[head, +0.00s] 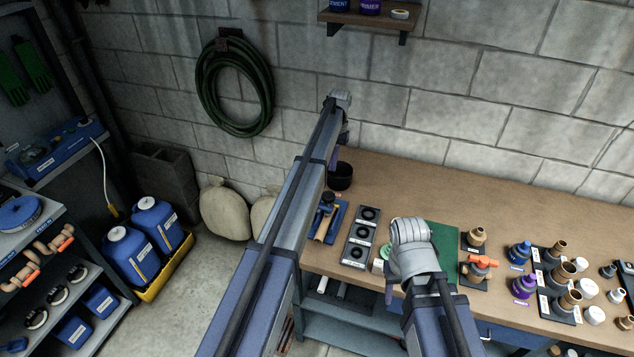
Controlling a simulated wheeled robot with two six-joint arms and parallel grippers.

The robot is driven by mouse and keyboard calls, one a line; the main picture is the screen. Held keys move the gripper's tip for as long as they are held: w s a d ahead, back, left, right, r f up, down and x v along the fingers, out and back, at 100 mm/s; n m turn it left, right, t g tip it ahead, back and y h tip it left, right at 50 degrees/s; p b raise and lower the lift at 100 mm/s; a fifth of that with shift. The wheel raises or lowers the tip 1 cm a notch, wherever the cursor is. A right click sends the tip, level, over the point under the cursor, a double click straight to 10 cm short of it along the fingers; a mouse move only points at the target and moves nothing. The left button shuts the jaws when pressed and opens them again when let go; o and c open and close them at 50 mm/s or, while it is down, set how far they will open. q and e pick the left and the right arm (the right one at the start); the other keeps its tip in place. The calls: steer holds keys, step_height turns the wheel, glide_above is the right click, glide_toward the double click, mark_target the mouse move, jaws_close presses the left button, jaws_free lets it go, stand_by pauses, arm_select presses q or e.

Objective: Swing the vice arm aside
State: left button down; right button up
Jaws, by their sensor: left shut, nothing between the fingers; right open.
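A blue vice (333,208), small in this view, sits near the left end of the wooden workbench. A tan bar-like part (323,225) lies across its front; I cannot tell for sure whether this is the vice arm. My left arm passes just left of the vice and may hide part of it. My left gripper (335,158) hangs from the arm's far end, behind the vice and near the wall, shut and empty. My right gripper (389,288) is open at the bench's front, right of the vice; its wrist hides most of it.
The wooden bench (440,183) is clear along its back. A black pot (341,177) stands behind the vice. A grey panel with round black parts (361,237) and a green mat (443,237) lie right of it. Several fittings (563,270) crowd the right side. A wall shelf (365,14) hangs above.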

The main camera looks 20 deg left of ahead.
arm_select(q)
steer(key=shift+w+a+r, duration=0.15)
steer(key=shift+w+a, duration=0.15)
steer(key=s+f+b, duration=0.2)
steer(key=f+b, duration=0.1)
steer(key=s+f+b, duration=0.2)
steer(key=f+b, duration=0.1)
steer(key=s+f+b, duration=0.1)
steer(key=f+b, duration=0.2)
steer(key=shift+s+a+f+b, duration=0.1)
steer(key=shift+s+f+b, duration=0.25)
steer(key=shift+s+f, duration=0.05)
steer(key=shift+s+r, duration=0.1)
steer(key=shift+s, duration=0.35)
steer(key=shift+w, duration=0.1)
